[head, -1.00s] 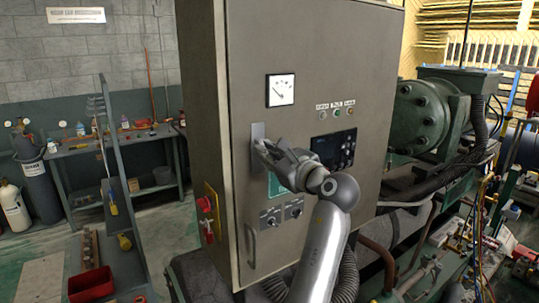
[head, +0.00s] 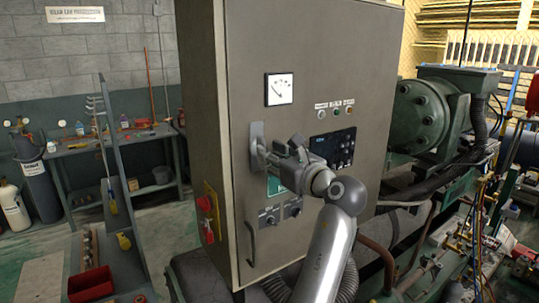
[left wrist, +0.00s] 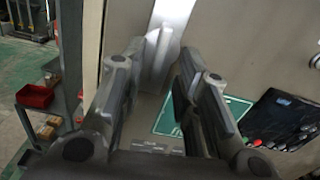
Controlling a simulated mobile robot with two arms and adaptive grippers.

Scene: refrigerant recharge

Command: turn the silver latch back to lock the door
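The silver latch (head: 257,142) sits on a pale plate on the left side of the grey cabinet door (head: 300,60). In the left wrist view the latch handle (left wrist: 157,58) is a long silver bar, slightly tilted, along its backing plate. My left gripper (head: 266,156) is just in front of the latch's lower part and hides some of it. In the left wrist view its two fingers (left wrist: 150,75) are apart, with the lower end of the handle showing between them. I cannot tell whether a finger touches it. The door looks flush with the cabinet. My right gripper is not in view.
A black control panel (head: 333,149) and small lamps are right of my gripper. A curved door handle (head: 250,243) is below, and a red switch (head: 206,203) is on the cabinet's side. Green machinery (head: 425,115) stands close on the right.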

